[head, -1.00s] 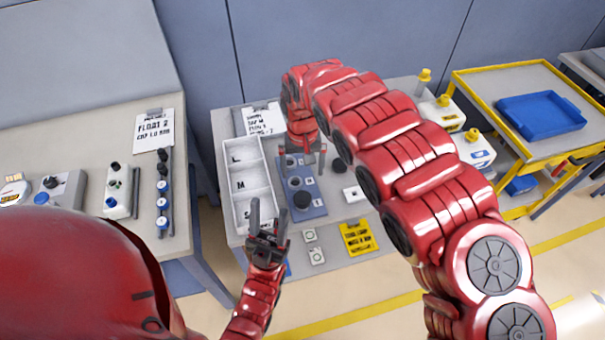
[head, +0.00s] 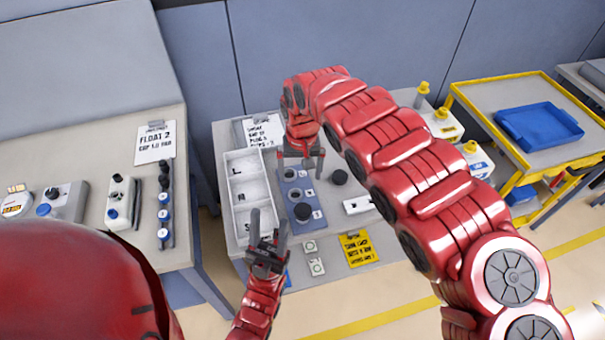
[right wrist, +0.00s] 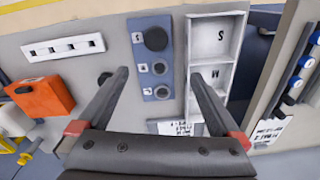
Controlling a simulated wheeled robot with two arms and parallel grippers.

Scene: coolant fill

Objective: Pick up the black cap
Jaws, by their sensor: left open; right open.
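Two round black pieces fit the black cap. One (head: 339,177) lies on the grey bench right of the blue plate; in the right wrist view it (right wrist: 105,78) is partly hidden behind a finger. The other (head: 303,212) sits at the near end of the blue plate (head: 318,222) and also shows in the right wrist view (right wrist: 155,38). My right gripper (head: 301,166) is open and empty above the far part of the plate, its fingers spread to either side in the right wrist view (right wrist: 158,76). My left gripper (head: 269,222) is open and empty above the white tray's near end.
A white tray (head: 234,190) with S, M and L compartments stands left of the plate. An orange box (right wrist: 40,95) shows in the right wrist view. My right arm covers the bench's right part.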

